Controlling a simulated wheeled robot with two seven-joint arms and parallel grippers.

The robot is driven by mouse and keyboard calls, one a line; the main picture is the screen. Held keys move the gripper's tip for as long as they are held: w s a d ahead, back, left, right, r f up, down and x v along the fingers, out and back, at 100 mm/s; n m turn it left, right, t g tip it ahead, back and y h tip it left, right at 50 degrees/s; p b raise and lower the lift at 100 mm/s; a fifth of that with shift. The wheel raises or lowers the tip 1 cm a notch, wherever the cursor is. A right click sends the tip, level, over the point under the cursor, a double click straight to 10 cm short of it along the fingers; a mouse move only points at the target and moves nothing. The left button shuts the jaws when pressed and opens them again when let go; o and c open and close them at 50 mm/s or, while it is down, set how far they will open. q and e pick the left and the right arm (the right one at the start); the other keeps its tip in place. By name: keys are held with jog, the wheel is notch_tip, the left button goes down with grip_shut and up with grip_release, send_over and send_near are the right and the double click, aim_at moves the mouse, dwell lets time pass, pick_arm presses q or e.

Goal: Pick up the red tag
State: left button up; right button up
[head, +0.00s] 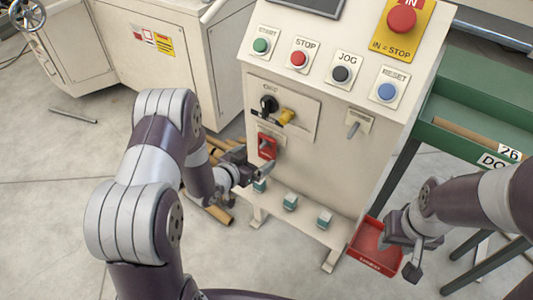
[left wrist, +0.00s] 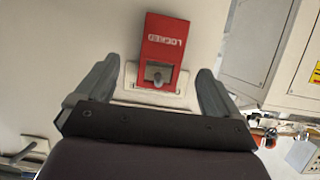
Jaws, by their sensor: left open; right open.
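The red tag (head: 267,146) hangs on the front of the cream control cabinet, below the yellow-handled switch. In the left wrist view the tag (left wrist: 163,38) reads "LOCKED" upside down and has a window with a grey metal stud in it, over a pale plate. My left gripper (head: 262,172) is open in front of the cabinet, just below the tag. In the left wrist view its two fingers stand apart, one on each side of the tag's windowed end, with gaps on both sides. My right gripper (head: 408,258) is open and empty at the lower right, by the red tray.
A red tray (head: 370,246) sits low beside the cabinet. Buttons, including the red stop (head: 402,19), line the sloped panel. A green bench (head: 485,100) stands right. Brown tubes lie behind my left arm.

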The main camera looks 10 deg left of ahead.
aim_at(267, 146)
pick_arm(q)
jog(key=b+x, duration=0.1)
jog(key=x, duration=0.4)
jog(key=shift+w+f, duration=0.15)
jog(key=shift+f, duration=0.1)
jog(key=shift+r, duration=0.15)
jog(key=c, duration=1.2)
jog(key=shift+r, duration=0.3)
jog(key=shift+c, duration=0.2)
jog(key=shift+a+r, duration=0.1)
jog(key=shift+r, duration=0.4)
jog(key=s+a+p, duration=0.1)
jog(key=s+a, duration=0.2)
jog(key=s, duration=0.5)
jog(key=s+a+p, duration=0.1)
jog(key=s+a, duration=0.2)
jog(key=s, duration=0.6)
jog(key=shift+a+p, duration=0.2)
jog(key=shift+p, duration=0.15)
